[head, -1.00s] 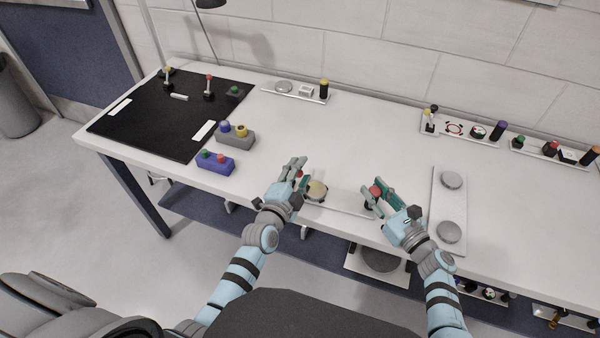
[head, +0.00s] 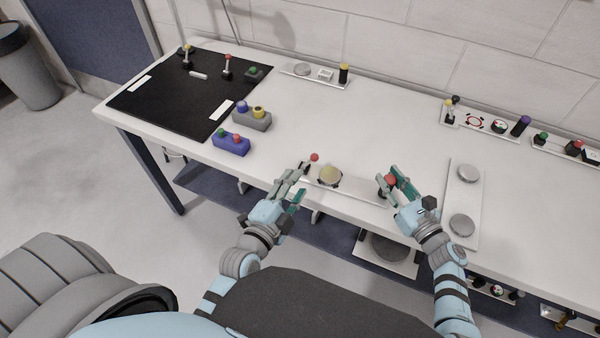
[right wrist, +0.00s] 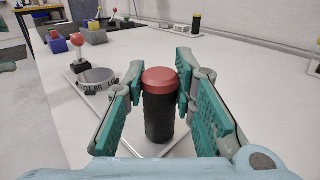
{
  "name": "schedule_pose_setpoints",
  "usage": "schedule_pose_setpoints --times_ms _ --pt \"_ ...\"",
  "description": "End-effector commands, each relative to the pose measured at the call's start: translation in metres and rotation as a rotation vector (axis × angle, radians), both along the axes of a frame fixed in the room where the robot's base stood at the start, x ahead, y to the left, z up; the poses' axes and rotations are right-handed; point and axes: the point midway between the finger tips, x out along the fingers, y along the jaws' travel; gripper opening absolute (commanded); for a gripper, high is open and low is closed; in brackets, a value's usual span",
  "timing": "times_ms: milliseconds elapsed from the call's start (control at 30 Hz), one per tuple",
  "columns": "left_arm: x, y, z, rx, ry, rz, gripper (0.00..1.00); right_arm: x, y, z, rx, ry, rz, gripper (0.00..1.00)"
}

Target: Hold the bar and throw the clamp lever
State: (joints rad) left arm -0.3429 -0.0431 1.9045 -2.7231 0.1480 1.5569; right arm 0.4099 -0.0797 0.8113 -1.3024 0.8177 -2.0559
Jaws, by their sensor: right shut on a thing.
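The bar (right wrist: 160,115) is a black upright cylinder with a red cap. It stands between the teal fingers of my right gripper (right wrist: 172,95), which is shut on it; in the head view the right gripper (head: 392,184) is at the right end of the white fixture plate (head: 360,193). The clamp lever (head: 314,157) has a red ball knob and stands at the plate's left end; it also shows in the right wrist view (right wrist: 78,41), upright beyond the disc. My left gripper (head: 299,182) is beside the lever, fingers spread and empty, with the knob clear of them.
A round pale disc (head: 330,174) sits on the plate between lever and bar. A plate with two grey discs (head: 463,200) lies to the right. Blue (head: 231,146) and grey (head: 251,120) button boxes stand left, by a black mat (head: 165,95). The table behind the fixture is clear.

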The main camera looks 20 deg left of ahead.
Motion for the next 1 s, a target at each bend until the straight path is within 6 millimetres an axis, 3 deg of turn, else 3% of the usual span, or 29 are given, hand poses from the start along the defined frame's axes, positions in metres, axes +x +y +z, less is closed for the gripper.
schedule_pose_setpoints --times_ms 33,167,533,1000 --pt "0.0 0.0 0.0 0.0 0.0 0.0 0.39 0.0 0.0 0.0 0.0 0.0 -0.001 0.26" --pt "0.0 0.0 0.0 0.0 0.0 0.0 0.39 0.0 0.0 0.0 0.0 0.0 -0.001 0.47" --pt "0.0 0.0 0.0 0.0 0.0 0.0 0.39 -0.004 -0.005 -0.001 0.0 0.0 -0.002 0.48" --pt "0.0 0.0 0.0 0.0 -0.001 0.0 0.39 -0.077 -0.082 -0.001 -0.001 0.002 -0.002 0.48"
